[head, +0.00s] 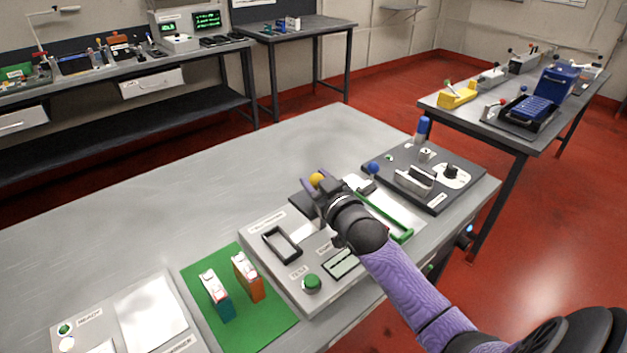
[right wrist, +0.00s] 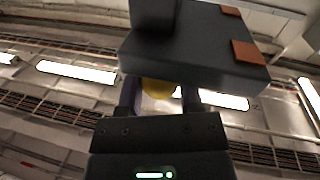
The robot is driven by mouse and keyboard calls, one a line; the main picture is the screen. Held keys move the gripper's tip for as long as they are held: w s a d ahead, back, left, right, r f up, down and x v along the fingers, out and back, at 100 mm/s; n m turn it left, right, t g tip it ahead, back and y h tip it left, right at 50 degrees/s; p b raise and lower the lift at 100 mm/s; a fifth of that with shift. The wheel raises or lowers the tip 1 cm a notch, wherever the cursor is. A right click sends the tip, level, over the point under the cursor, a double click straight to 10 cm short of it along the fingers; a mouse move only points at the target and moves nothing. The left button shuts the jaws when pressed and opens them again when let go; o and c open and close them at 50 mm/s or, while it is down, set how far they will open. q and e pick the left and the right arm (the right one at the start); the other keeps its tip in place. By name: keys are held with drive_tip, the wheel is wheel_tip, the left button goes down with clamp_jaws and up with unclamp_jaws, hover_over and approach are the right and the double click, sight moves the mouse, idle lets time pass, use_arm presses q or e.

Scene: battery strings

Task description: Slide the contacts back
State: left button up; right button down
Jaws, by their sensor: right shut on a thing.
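The grey test panel (head: 262,285) lies on the near table. My right gripper (head: 318,186) is over its far side, shut on a yellow ball knob (head: 316,179). The knob also shows between the fingers in the right wrist view (right wrist: 160,88). A dark block (right wrist: 190,48) with copper-coloured contact pads (right wrist: 248,52) fills the top of that view, just beyond the knob. In the head view my gripper and wrist hide much of this block. My left gripper is not in view.
A teal battery (head: 216,296) and an orange battery (head: 248,278) stand on a green mat (head: 240,335). A dark dial board (head: 440,200) lies right. The table's far left is clear.

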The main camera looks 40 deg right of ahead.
drive_tip(key=shift+d, duration=0.15)
drive_tip(key=c, duration=0.6)
unclamp_jaws()
drive_tip(key=o, duration=0.3)
drive_tip(key=shift+d, duration=0.2)
drive_tip(key=shift+a, duration=0.1)
drive_tip(key=s, duration=0.3)
drive_tip(key=s+p, duration=0.1)
drive_tip(key=s, duration=0.2)
drive_tip(key=s+a+p, duration=0.1)
drive_tip(key=s, duration=0.3)
drive_tip(key=shift+a, duration=0.1)
